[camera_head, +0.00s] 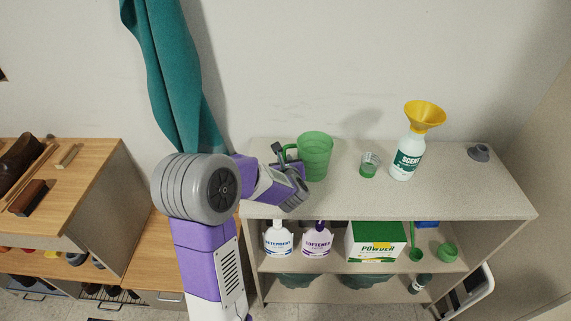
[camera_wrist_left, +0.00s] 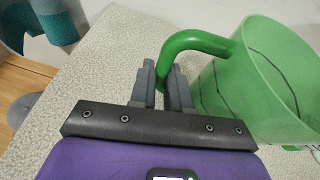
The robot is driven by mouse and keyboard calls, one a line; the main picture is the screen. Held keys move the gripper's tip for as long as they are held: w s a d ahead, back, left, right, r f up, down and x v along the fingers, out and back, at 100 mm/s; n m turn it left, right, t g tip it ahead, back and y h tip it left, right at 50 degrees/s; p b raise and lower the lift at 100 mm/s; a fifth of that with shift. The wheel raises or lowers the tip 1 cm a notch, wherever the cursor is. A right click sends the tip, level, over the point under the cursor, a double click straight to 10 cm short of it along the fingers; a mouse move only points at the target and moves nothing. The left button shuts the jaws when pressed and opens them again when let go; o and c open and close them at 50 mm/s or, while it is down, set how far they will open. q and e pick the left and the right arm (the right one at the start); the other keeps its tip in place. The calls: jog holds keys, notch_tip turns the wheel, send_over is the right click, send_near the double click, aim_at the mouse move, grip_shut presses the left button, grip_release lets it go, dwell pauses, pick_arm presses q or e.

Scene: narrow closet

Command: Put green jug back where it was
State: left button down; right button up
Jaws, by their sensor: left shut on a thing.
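The green jug (camera_head: 316,158) is upright at the left part of the grey shelf unit's top (camera_head: 350,197). Its handle points left, toward my left gripper (camera_head: 280,154). In the left wrist view the jug (camera_wrist_left: 258,85) fills the right side, and its green handle (camera_wrist_left: 195,41) runs down between the fingers of my left gripper (camera_wrist_left: 164,82). The gripper is shut on the handle. The jug appears to be at the surface, but I cannot tell whether its base touches it. My right gripper is not in view.
Further right are the scent bottle (camera_head: 408,155) with a yellow funnel (camera_head: 424,115) and a grey cap (camera_head: 479,152). Detergent, softener and powder (camera_head: 376,241) sit below. A teal cloth (camera_head: 172,75) hangs behind.

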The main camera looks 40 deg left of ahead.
pick_arm(q)
jog(key=shift+r, duration=0.1)
jog(key=shift+f+b, duration=0.25)
jog(key=shift+b, duration=0.05)
jog(key=c, duration=1.1)
grip_release()
jog(key=shift+r, duration=0.1)
jog(key=shift+r+p, duration=0.2)
jog(key=shift+p, duration=0.2)
jog(key=p+v, duration=0.1)
jog(key=v, duration=1.1)
jog(key=shift+f, duration=0.1)
